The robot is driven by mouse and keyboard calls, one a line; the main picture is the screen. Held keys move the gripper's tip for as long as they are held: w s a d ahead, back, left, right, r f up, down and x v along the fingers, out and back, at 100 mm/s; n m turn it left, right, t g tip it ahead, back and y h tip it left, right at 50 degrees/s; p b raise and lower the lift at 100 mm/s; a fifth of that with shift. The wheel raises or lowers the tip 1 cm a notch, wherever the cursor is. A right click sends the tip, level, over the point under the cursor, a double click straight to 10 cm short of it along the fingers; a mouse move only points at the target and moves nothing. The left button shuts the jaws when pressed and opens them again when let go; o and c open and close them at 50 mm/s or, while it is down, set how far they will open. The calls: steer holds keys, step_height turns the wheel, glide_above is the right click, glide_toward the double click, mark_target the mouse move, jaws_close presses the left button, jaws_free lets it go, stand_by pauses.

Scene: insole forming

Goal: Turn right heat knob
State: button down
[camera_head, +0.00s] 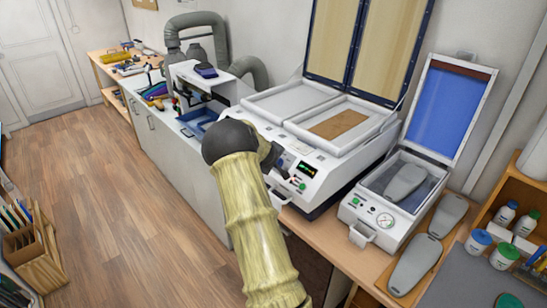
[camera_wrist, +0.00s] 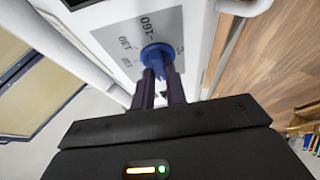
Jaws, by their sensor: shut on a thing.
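The heat knob (camera_wrist: 157,54) is blue and round and sits on a grey dial plate (camera_wrist: 170,28) with printed numbers such as 130 and 160. In the wrist view my gripper (camera_wrist: 159,76) has its two dark fingers shut on the knob, one on each side. The fingertips hide part of the knob, and I cannot read its exact setting. In the head view the white heating machine (camera_head: 340,162) stands on the bench with its lid up. My arm covers the left part of its front, so the knob and fingers are hidden there.
Right of the machine stands a smaller white press (camera_head: 375,225) with an open blue lid (camera_head: 447,108) and a gauge. Grey foot forms (camera_head: 415,262) lie beside it. A wooden rack (camera_head: 33,257) stands at the lower left. The wooden floor (camera_head: 110,190) at left is largely clear.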

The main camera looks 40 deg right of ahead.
steer(key=shift+w+r, duration=0.1)
stand_by(0.3)
steer(key=c, duration=1.4)
jaws_free()
steer(key=shift+c, duration=0.2)
steer(key=b+v, duration=0.6)
steer(key=v, duration=1.1)
steer(key=shift+a+r, duration=0.1)
